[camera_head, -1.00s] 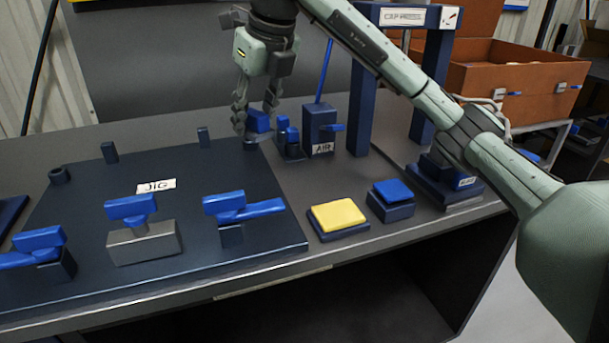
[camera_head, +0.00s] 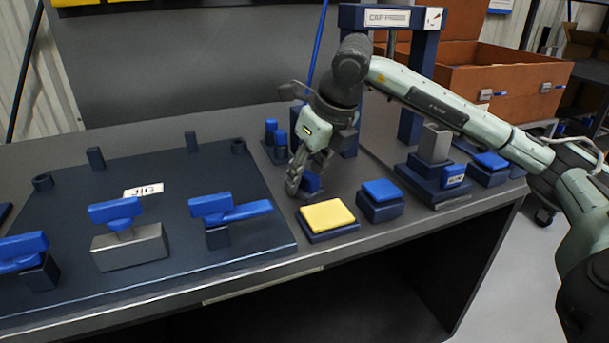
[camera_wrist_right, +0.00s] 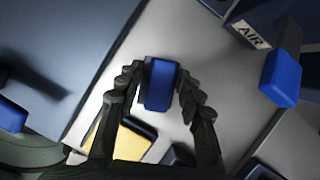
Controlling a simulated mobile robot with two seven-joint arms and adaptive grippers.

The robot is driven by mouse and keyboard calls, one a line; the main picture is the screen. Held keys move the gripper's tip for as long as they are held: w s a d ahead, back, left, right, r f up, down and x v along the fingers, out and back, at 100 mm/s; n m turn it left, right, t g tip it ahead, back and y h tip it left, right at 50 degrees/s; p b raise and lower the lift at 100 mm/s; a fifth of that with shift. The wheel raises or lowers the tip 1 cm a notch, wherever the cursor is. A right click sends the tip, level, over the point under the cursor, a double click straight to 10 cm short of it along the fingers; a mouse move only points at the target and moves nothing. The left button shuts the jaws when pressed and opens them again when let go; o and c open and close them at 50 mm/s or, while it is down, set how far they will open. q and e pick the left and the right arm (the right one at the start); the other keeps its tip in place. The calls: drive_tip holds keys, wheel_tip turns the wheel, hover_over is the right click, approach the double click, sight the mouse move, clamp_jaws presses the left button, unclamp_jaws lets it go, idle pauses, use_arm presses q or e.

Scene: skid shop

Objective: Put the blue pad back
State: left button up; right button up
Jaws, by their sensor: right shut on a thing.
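My right gripper (camera_head: 301,184) is above the bench, just behind the yellow pad (camera_head: 327,215). In the right wrist view the blue pad (camera_wrist_right: 160,84) sits between the two dark fingers of the right gripper (camera_wrist_right: 158,92). The pad's underside and any gap to the bench are hard to tell. My left gripper is out of view.
A blue-topped block (camera_head: 381,191) stands right of the yellow pad. The jig plate (camera_head: 110,190) with blue clamps lies left. A small stand with blue tops (camera_head: 275,140) is behind. The cap press (camera_head: 405,18) stands at the back right. An AIR box (camera_wrist_right: 247,32) shows in the wrist view.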

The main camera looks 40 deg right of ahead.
drive_tip(key=shift+f, duration=0.1)
drive_tip(key=o, duration=1.2)
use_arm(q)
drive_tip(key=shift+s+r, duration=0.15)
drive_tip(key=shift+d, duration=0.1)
use_arm(e)
drive_tip(key=shift+r, duration=0.2)
use_arm(q)
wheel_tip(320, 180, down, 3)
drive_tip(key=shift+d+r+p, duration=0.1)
drive_tip(key=shift+p, duration=0.35)
use_arm(e)
drive_tip(key=v, duration=1.1)
drive_tip(key=shift+s+r, duration=0.2)
drive_tip(key=shift+r, duration=0.15)
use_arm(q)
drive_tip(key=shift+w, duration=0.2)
